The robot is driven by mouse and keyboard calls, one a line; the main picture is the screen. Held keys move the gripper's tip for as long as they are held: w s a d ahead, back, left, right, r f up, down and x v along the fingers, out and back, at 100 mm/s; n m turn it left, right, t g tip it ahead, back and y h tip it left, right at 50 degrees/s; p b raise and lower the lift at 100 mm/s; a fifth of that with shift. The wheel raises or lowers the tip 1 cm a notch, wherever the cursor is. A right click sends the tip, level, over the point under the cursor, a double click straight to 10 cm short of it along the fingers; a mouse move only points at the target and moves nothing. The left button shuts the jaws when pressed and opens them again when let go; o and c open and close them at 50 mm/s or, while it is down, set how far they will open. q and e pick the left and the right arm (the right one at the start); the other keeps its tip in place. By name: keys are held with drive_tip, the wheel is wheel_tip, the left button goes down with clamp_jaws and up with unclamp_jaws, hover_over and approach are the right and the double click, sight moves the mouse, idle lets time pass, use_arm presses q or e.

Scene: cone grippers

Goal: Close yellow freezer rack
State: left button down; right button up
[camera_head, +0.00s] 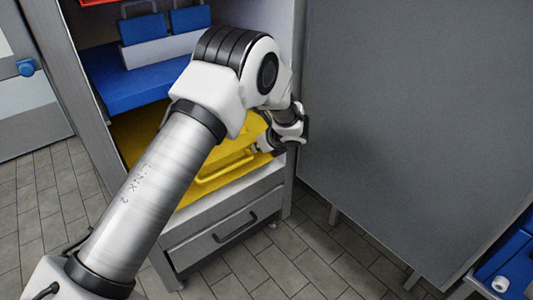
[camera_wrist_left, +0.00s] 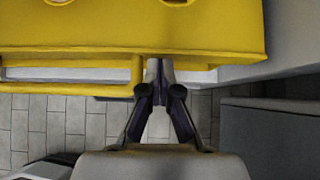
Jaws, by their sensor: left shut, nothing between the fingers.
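The yellow freezer rack (camera_head: 150,125) is low in the open cabinet, above a grey drawer, with a yellow bar handle (camera_head: 224,172) on its front. My left arm hides much of it. My left gripper (camera_head: 268,147) is at the right end of the rack's front, beside the handle. In the left wrist view the rack (camera_wrist_left: 190,38) fills the top. The shut, empty fingers (camera_wrist_left: 159,75) reach its front edge, just right of the handle's end post (camera_wrist_left: 137,78). I cannot tell whether they touch it. My right gripper is not in view.
A blue rack (camera_head: 125,88) with blue boxes (camera_head: 143,29) is above the yellow one. The grey drawer (camera_head: 225,235) is below. A large grey door panel (camera_head: 415,120) stands on the right. Tiled floor (camera_head: 45,205) shows left and below.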

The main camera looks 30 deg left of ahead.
sight(246, 138)
use_arm(q)
drive_tip(key=shift+a, duration=0.15)
drive_tip(key=a, duration=0.1)
drive_tip(key=w+a+p, duration=0.2)
drive_tip(key=a, duration=0.1)
drive_tip(key=shift+a+r, duration=0.1)
drive_tip(key=shift+r, duration=0.05)
drive_tip(key=shift+a+p, duration=0.15)
drive_tip(key=shift+p, duration=0.15)
drive_tip(key=shift+w+r, duration=0.1)
drive_tip(key=shift+r, duration=0.05)
